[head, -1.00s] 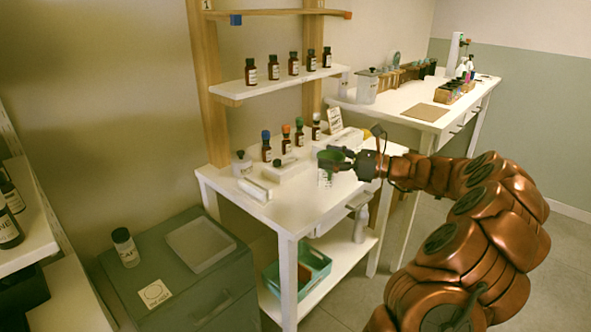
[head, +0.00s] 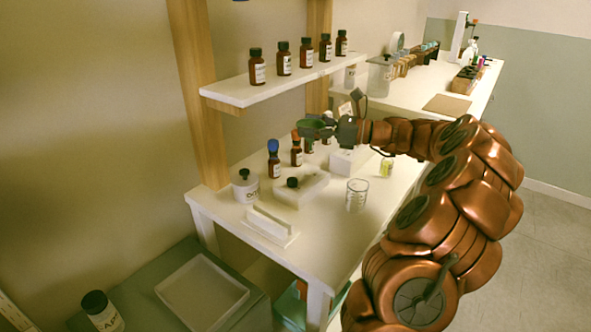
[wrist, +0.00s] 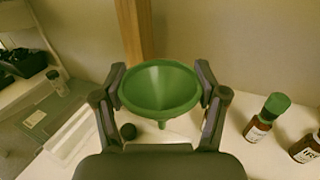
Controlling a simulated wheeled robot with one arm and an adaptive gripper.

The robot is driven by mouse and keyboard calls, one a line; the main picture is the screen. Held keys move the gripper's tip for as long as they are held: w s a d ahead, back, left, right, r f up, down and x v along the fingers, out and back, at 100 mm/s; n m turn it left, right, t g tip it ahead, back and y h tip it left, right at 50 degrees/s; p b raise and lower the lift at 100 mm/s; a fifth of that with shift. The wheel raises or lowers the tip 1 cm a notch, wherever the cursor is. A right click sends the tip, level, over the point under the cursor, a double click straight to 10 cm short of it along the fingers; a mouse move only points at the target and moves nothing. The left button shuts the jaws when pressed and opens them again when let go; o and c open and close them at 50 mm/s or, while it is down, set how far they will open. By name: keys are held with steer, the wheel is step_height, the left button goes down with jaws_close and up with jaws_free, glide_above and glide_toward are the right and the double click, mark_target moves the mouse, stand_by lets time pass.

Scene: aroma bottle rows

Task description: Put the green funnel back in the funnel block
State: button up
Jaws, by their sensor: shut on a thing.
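My gripper (head: 322,127) is shut on the green funnel (head: 312,130) and holds it in the air above the back of the white table, in front of the brown bottles. In the wrist view the funnel (wrist: 160,87) sits upright between my fingers (wrist: 160,92), bowl up and spout down. On the table stand a white block (head: 312,186) with a black-capped bottle in it and another white block (head: 348,161) further right. I cannot tell for sure which is the funnel block. The funnel's spout is apart from both blocks.
Brown bottles with a blue cap (head: 273,160) and an orange cap (head: 296,150) stand behind the block. A bottle shelf (head: 270,91) hangs above.

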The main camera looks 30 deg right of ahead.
steer(key=shift+w+f+b, duration=0.2)
steer(key=shift+f+b, duration=0.15)
steer(key=shift+f, duration=2.15)
steer(key=shift+w+f+b, duration=0.2)
steer(key=shift+f+b, duration=0.15)
steer(key=shift+f, duration=2.1)
steer(key=shift+f, duration=0.4)
steer(key=o, duration=0.9)
steer(key=shift+r, duration=0.35)
steer(key=v, duration=1.1)
steer(key=shift+s+d+p, duration=0.2)
steer(key=shift+d+p, duration=0.15)
steer(key=shift+s+d, duration=0.1)
steer(key=shift+s, duration=0.05)
